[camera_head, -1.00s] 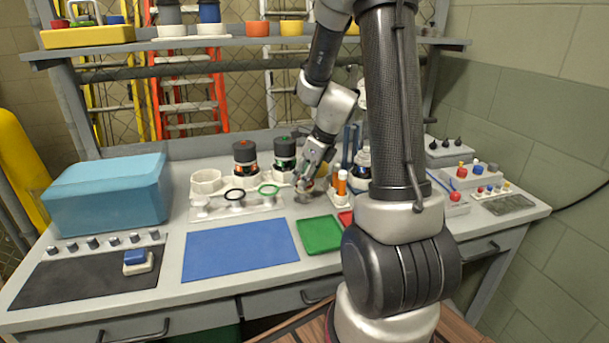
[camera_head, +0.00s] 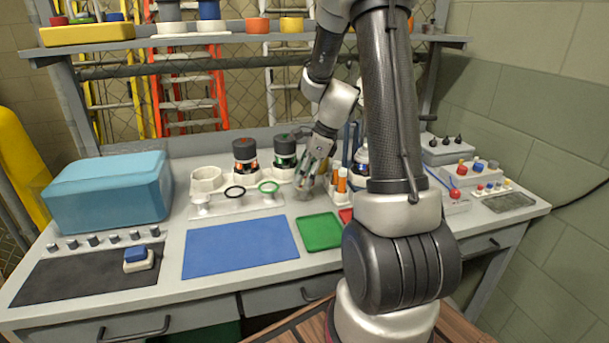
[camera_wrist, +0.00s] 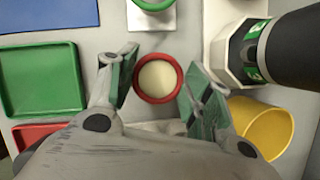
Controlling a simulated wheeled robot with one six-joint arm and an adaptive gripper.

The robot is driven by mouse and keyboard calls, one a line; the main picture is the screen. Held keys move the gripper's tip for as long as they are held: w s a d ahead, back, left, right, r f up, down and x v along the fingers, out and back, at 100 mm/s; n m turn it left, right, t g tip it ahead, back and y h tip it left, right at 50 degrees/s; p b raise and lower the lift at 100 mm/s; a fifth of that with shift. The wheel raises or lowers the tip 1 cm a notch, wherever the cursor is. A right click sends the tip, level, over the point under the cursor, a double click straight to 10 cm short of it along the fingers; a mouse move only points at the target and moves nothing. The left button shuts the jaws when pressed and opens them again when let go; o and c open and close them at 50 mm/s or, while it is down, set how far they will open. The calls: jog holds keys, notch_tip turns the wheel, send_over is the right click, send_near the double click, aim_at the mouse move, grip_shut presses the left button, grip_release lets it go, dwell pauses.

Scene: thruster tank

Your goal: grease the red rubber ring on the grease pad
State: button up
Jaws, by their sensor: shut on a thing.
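My gripper (camera_wrist: 158,85) points down over the bench, and its two fingers are shut on the red rubber ring (camera_wrist: 136,88), one on each side of it. The ring lies flat in the wrist view, with a pale cream disc (camera_wrist: 157,77) showing through its middle, apparently the grease pad. I cannot tell whether the ring touches the disc. In the head view my gripper (camera_head: 308,182) is low, just right of the ring stand and behind the green tray. The red ring is too small or hidden to make out there.
A stand with a black ring (camera_head: 234,192), a green ring (camera_head: 268,187) and a bare white post (camera_head: 201,204) is to the left. A dark cylinder (camera_wrist: 288,50) in a white holder and a yellow cup (camera_wrist: 264,128) are close on the right. The green tray (camera_head: 320,231) and blue mat (camera_head: 240,246) are in front.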

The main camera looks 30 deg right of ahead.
jog(key=m+h, duration=0.1)
jog(key=m, duration=0.1)
jog(key=m+t, duration=0.1)
jog(key=m, duration=0.2)
jog(key=shift+s+a+m+h, duration=0.1)
jog(key=shift+m+h, duration=0.2)
jog(key=shift+h, duration=0.1)
jog(key=m+t+h, duration=0.1)
jog(key=m, duration=0.2)
jog(key=shift+m, duration=0.4)
jog(key=n+y, duration=0.1)
jog(key=n, duration=0.3)
jog(key=shift+d+g, duration=0.2)
jog(key=shift+g, duration=0.2)
jog(key=n+y, duration=0.1)
jog(key=n, duration=0.1)
jog(key=n+g, duration=0.1)
jog(key=n, duration=0.2)
jog(key=shift+a+y, duration=0.1)
jog(key=shift+y, duration=0.3)
